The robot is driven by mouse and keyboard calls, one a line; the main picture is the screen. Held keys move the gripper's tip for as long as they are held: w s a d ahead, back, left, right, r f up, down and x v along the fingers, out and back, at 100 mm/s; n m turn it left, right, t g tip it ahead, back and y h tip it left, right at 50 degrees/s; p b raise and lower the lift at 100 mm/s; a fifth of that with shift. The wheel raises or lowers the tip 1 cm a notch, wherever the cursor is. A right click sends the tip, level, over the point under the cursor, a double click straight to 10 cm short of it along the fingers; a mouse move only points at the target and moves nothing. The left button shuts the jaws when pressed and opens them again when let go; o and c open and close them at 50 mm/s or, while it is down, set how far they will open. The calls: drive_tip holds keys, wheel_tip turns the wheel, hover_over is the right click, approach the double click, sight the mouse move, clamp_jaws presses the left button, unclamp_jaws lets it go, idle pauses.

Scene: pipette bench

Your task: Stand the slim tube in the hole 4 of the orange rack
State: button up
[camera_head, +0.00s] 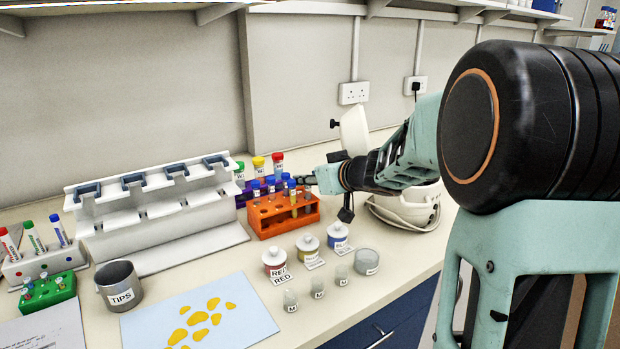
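The orange rack (268,228) stands on the bench in the middle of the view, with several blue-capped tubes (256,188) in its back part. The hole numbers are not readable.
A purple rack with taller capped tubes (277,164) stands right behind. A white pipette stand (150,215) is at left. Labelled jars (308,249) and small vials are in front, with a TIPS cup (119,285) farther left. A white machine (405,208) stands right, under my arm.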

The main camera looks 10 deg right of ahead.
drive_tip(key=shift+s, duration=0.1)
drive_tip(key=v, duration=1.1)
drive_tip(key=shift+s+d+r, duration=0.15)
drive_tip(key=shift+s+r, duration=0.05)
drive_tip(key=shift+s, duration=0.1)
